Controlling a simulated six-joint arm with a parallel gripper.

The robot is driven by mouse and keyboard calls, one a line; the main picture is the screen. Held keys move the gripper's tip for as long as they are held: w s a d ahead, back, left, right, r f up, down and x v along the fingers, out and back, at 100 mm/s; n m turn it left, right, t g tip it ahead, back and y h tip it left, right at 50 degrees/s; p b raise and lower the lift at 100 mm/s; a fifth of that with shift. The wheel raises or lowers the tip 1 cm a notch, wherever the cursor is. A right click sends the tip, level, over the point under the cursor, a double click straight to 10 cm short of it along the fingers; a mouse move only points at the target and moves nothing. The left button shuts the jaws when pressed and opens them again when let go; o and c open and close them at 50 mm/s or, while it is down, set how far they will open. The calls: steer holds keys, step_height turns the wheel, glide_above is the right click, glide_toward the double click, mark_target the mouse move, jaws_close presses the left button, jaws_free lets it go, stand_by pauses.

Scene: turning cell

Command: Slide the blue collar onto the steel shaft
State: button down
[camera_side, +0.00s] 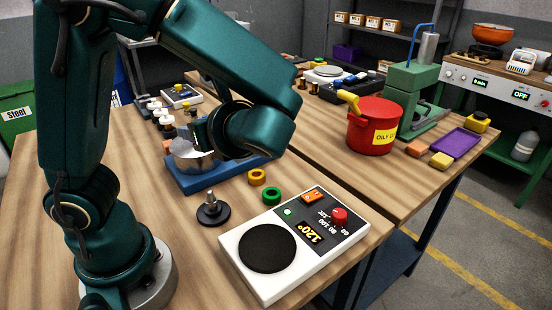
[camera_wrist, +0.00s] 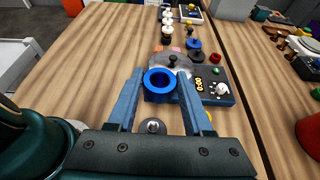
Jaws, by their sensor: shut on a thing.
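The blue collar (camera_wrist: 151,92) is a thick ring seen from above in the wrist view, between the two fingertips of my gripper (camera_wrist: 161,82). My gripper is shut on it, and the collar's hole is open and empty. The steel shaft (camera_side: 211,200) stands upright on a round black base (camera_side: 214,216) in the side view. In the wrist view the shaft's base (camera_wrist: 152,127) shows between the fingers, nearer the palm; the collar is apart from it. In the side view my arm hides most of the gripper, and I cannot make out the collar there.
A blue unit with a metal bowl (camera_side: 192,158) stands behind the shaft. A yellow ring (camera_side: 257,177) and a green ring (camera_side: 271,195) lie to the shaft's right. A white hotplate (camera_side: 284,285) with knobs is at front right. A red pot (camera_side: 374,139) stands farther right.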

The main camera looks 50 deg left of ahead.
mark_target(213, 200)
steer(key=shift+f, duration=5.75)
steer(key=shift+f, duration=1.2)
jaws_free()
steer(key=shift+r, duration=0.1)
steer(key=shift+r, duration=3.65)
